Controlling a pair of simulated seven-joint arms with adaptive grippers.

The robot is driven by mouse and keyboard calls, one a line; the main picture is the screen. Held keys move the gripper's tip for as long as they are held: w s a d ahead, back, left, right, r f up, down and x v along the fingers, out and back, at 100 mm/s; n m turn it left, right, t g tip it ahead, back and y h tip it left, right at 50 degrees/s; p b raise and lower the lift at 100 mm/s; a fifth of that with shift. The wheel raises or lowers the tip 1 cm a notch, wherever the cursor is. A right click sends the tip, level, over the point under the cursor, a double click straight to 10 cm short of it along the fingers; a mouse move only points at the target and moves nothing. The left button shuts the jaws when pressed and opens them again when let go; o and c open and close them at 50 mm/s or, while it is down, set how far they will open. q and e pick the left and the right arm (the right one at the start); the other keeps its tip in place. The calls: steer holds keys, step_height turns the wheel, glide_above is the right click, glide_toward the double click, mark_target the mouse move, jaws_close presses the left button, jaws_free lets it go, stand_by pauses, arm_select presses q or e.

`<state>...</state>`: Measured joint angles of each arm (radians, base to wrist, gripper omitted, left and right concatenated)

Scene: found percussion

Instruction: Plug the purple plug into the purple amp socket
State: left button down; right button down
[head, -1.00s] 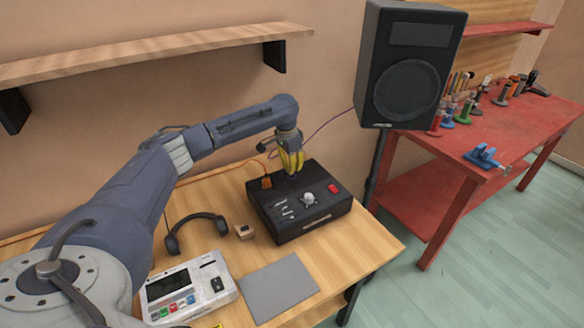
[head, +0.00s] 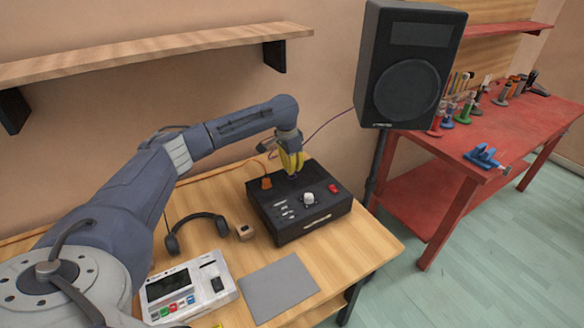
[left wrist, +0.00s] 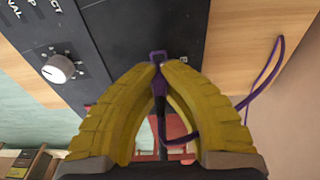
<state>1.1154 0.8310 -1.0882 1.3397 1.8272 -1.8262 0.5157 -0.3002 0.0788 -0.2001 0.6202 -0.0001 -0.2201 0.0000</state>
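My left gripper (head: 291,172) is over the back part of the black amp (head: 318,226), its yellow fingers pointing down. In the left wrist view the fingertips (left wrist: 158,64) are closed on the purple plug (left wrist: 158,57), with the dark amp panel (left wrist: 115,30) just beyond it. The purple cable (left wrist: 265,78) loops away to the right there; in the head view it runs up toward the speaker. The purple socket is hidden, and I cannot tell whether the plug touches or enters it. My right gripper is not in view.
An orange plug (head: 267,182) stands at the amp's back left. Headphones (head: 197,233), a small wooden block (head: 245,231), a white device (head: 188,288) and a grey mat (head: 279,289) are on the table. A black speaker (head: 408,65) stands behind right, beside a red bench (head: 500,125).

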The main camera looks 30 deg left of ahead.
arm_select(q)
steer(key=shift+f, duration=1.35)
steer(key=c, duration=1.5)
jaws_free()
steer(key=shift+r, duration=0.15)
steer(key=r, duration=0.4)
steer(key=s+r, duration=0.1)
steer(key=r, duration=0.6)
steer(key=shift+s+a+r, duration=0.15)
steer(key=shift+a+r, duration=0.15)
steer(key=shift+r, duration=0.05)
